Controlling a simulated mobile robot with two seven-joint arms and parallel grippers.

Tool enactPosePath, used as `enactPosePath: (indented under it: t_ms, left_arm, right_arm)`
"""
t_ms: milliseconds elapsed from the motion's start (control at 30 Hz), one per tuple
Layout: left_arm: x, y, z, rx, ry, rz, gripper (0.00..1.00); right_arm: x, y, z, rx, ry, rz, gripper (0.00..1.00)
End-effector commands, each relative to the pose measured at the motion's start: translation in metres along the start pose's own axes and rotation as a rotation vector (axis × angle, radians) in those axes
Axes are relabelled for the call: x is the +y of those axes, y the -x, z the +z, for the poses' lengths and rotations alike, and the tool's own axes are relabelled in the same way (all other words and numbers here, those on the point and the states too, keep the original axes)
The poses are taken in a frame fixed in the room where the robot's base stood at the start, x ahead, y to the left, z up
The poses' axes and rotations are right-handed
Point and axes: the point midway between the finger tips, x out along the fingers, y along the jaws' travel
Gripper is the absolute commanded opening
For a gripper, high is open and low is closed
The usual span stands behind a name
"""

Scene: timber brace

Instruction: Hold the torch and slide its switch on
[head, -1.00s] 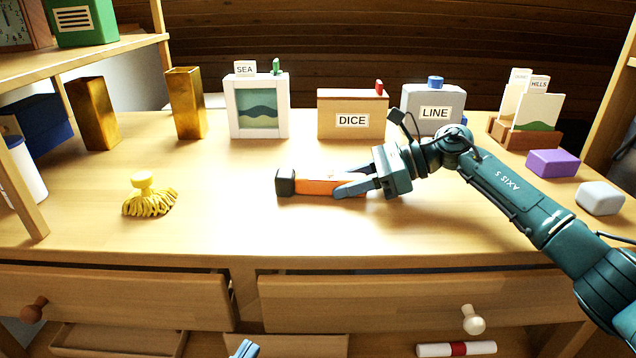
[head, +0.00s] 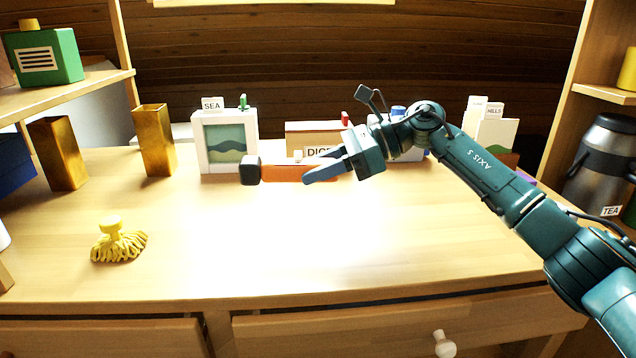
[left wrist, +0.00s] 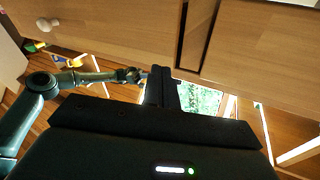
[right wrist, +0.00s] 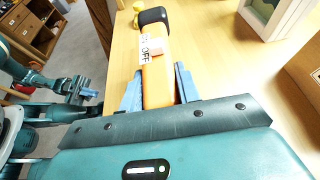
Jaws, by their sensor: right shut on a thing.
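The torch has an orange body (head: 285,173) and a black head (head: 250,170). It is roughly level above the table, with its head pointing left in the head view. My right gripper (head: 328,168) is shut on the rear of the orange body. In the right wrist view, its blue fingers (right wrist: 158,88) lie on both sides of the torch (right wrist: 158,80). A white label reading OFF (right wrist: 145,56) shows beside a small raised switch (right wrist: 157,51). My left gripper (left wrist: 170,88) looks shut and empty, low before the drawer fronts; it is outside the head view.
A yellow brush (head: 118,242) lies at the left of the table. The SEA picture stand (head: 225,145), the DICE box (head: 310,137) and golden vases (head: 156,140) stand at the back. The table's front middle is clear. A TEA flask (head: 600,165) stands at right.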

Motion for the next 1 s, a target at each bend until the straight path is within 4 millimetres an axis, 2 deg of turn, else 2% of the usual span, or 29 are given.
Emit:
enactPosePath:
  t_ms: [433,1000]
  left_arm:
    - [-0.002,0.001,0.0,-0.003,0.002,-0.002,0.0]
    - [0.004,0.002,0.022,-0.01,0.003,0.001,0.0]
  right_arm:
    - [0.0,0.0,0.0,-0.001,0.0,0.0,0.02]
    - [0.0,-0.013,-0.031,-0.001,0.001,-0.001,0.02]
